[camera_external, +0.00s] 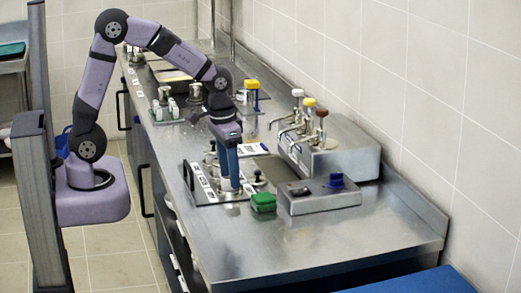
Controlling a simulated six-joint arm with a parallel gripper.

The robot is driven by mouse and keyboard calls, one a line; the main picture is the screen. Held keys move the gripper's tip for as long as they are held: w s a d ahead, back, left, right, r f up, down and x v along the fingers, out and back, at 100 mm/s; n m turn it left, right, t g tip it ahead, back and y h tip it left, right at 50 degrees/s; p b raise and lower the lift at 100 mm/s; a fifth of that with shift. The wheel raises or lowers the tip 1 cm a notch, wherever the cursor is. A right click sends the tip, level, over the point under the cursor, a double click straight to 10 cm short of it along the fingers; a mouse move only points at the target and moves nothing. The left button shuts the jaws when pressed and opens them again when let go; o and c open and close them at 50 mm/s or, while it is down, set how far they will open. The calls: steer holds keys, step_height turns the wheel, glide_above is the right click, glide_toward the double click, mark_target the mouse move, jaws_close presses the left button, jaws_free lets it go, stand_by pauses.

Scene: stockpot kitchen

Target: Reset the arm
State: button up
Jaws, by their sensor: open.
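My gripper (230,172) points down from the end of my purple-grey arm, over the right part of a small board (207,192) on the steel counter. A blue part shows between my wrist and the board. The view is too small to separate the fingers clearly or show any contact below them. The gripper hides part of the board.
A metal unit (345,150) with several taps stands against the tiled wall. A grey control box (318,198) with a blue knob and a green block (263,202) sit near my gripper. Small jars (170,105) stand farther back. The counter's front right (330,240) is clear.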

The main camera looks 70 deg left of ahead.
steer(key=s+f+m+g, duration=0.1)
steer(key=s+f, duration=0.2)
steer(key=s, duration=1.2)
steer(key=shift+d+f, duration=0.2)
steer(key=shift+f, duration=0.1)
